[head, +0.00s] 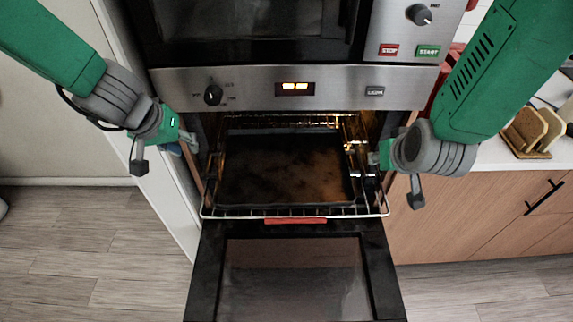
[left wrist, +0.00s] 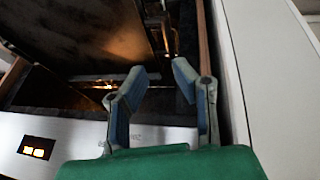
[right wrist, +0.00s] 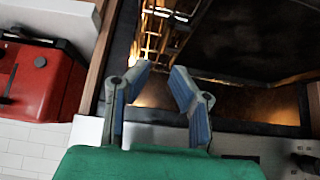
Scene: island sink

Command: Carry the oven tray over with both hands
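The dark, brown-stained oven tray (head: 285,168) lies on a wire rack (head: 300,212) in the open oven. Its surface also shows in the left wrist view (left wrist: 90,22) and the right wrist view (right wrist: 250,38). My left gripper (head: 190,142) is at the left side of the oven opening, beside the tray. In the left wrist view its fingers (left wrist: 160,75) are apart with nothing between them. My right gripper (head: 375,158) is at the right side of the opening. In the right wrist view its fingers (right wrist: 157,72) are apart and empty. Neither gripper visibly touches the tray.
The oven door (head: 293,275) is folded down in front. The control panel (head: 300,88) sits just above the opening. A white side panel (head: 150,130) stands close on the left, wooden drawers (head: 480,215) on the right. A red toaster-like object (right wrist: 40,80) shows in the right wrist view.

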